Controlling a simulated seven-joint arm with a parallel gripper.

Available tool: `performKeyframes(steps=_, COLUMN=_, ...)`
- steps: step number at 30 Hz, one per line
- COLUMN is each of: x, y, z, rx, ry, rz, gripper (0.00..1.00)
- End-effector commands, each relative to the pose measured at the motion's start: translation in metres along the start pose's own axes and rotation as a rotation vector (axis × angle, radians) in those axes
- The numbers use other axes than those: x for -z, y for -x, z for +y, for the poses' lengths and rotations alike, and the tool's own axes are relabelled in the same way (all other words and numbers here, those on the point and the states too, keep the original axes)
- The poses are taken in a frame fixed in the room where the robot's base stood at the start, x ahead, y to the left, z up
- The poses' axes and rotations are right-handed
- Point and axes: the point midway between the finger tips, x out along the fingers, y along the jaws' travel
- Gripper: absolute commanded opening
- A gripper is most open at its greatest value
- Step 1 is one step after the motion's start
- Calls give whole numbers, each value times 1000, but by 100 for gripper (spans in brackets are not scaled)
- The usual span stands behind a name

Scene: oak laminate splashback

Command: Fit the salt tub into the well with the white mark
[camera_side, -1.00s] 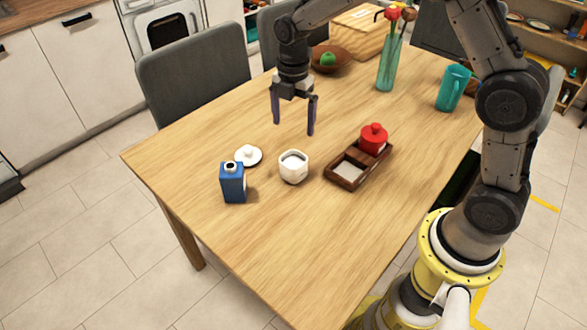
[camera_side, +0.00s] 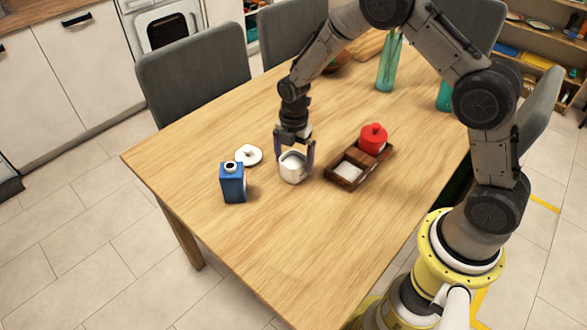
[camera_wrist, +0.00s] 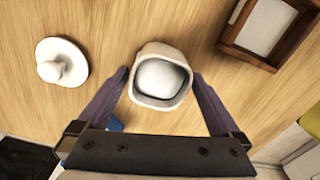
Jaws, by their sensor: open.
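The salt tub (camera_side: 292,168) is a small white open pot with white contents, upright on the table; it also shows in the wrist view (camera_wrist: 160,78). My gripper (camera_side: 295,158) is lowered around it, and in the wrist view my gripper (camera_wrist: 162,80) has one finger on each side of the tub. The fingers are open, with small gaps to the tub. A dark wooden tray (camera_side: 345,181) stands to the right. Its near well has a white floor (camera_side: 349,172), and a red lidded pot (camera_side: 373,140) sits in its far end. The tray's corner also shows in the wrist view (camera_wrist: 245,55).
A white lid with a knob (camera_side: 248,155) lies left of the tub, also in the wrist view (camera_wrist: 60,62). Green vases (camera_side: 389,65) stand at the back. The front table is clear.

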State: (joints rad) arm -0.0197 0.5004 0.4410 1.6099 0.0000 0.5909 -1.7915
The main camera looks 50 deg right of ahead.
Motion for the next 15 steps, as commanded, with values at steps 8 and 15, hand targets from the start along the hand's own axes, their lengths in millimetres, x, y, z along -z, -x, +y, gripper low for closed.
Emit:
performKeyframes(steps=8, x=0, y=-5, z=0, rx=-1, ry=0, rz=0, gripper=100)
performKeyframes(steps=15, x=0, y=-5, z=0, rx=-1, ry=0, rz=0, gripper=62)
